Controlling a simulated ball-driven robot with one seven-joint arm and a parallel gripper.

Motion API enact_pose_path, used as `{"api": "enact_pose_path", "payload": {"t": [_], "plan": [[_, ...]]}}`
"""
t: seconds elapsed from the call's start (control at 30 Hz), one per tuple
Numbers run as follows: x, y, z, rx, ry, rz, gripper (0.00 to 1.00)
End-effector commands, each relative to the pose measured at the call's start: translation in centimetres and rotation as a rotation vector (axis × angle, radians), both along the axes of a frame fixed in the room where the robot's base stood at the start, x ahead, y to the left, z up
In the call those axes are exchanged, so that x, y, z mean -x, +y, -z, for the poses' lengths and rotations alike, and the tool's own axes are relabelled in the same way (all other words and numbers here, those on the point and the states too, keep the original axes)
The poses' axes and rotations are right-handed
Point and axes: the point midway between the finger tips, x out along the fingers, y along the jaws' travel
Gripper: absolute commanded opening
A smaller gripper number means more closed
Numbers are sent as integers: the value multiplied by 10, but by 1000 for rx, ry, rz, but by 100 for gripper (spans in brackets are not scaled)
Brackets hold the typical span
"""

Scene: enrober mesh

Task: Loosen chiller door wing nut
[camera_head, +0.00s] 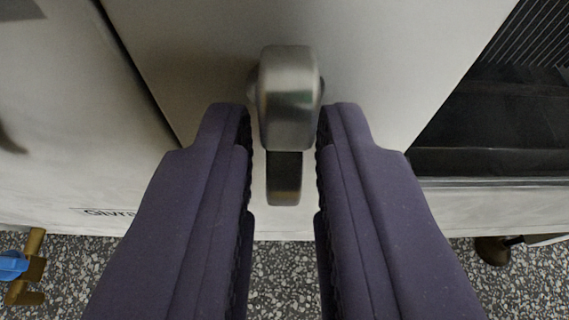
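The wing nut (288,95) is a grey metal piece on the pale chiller door panel (190,50), in the upper middle of the view. A narrower metal part (284,180) extends below it. My gripper (285,125) has two dark purple padded fingers, one on each side of the wing nut. The fingers are apart, with their tips beside the nut's lower half. A slim gap shows on the left; on the right the finger is very close, and contact cannot be told. The nut's mounting behind it is hidden.
A dark opening with a ribbed grille (520,60) lies at the right. A pale panel with partly visible lettering (108,212) is at the left. A blue-handled brass valve (14,265) sits at the lower left. Speckled floor (284,270) shows below.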

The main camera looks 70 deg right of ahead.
Motion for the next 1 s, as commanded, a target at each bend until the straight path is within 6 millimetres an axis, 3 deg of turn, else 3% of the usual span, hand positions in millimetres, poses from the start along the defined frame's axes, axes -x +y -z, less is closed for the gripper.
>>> {"api": "enact_pose_path", "payload": {"t": [0.07,0.37,0.8,1.0], "plan": [[0,0,0,0,0,0,38],[1,2,-1,0,0,0,38],[24,61,-29,0,1,-1,38],[27,67,-30,0,0,0,38]]}}
